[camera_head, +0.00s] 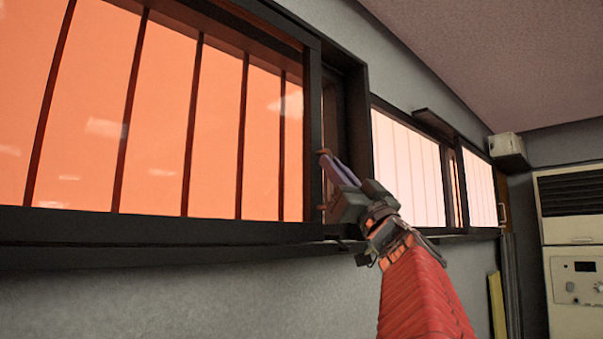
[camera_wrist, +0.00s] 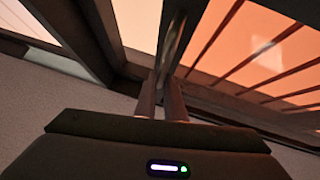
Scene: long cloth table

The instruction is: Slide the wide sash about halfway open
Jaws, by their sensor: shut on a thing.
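The wide sash (camera_head: 312,120) is the large black-framed window panel with orange glass on the left in the head view. Thin upright bars cross its glass. My gripper (camera_head: 324,157) is at the sash's right upright edge, reaching up from the lower right. In the wrist view, the two fingers of my gripper (camera_wrist: 160,98) stand on either side of a narrow upright bar (camera_wrist: 172,50) of the sash and are shut on it. The exact contact is partly hidden by the fingers. A dark upright strip of frame shows just right of the sash edge.
A black sill (camera_head: 150,228) runs along the grey wall below the window. Further right are more windows with pale panes (camera_head: 405,165). A white cabinet unit (camera_head: 575,240) stands at the far right. A small box (camera_head: 507,145) is mounted high near the corner.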

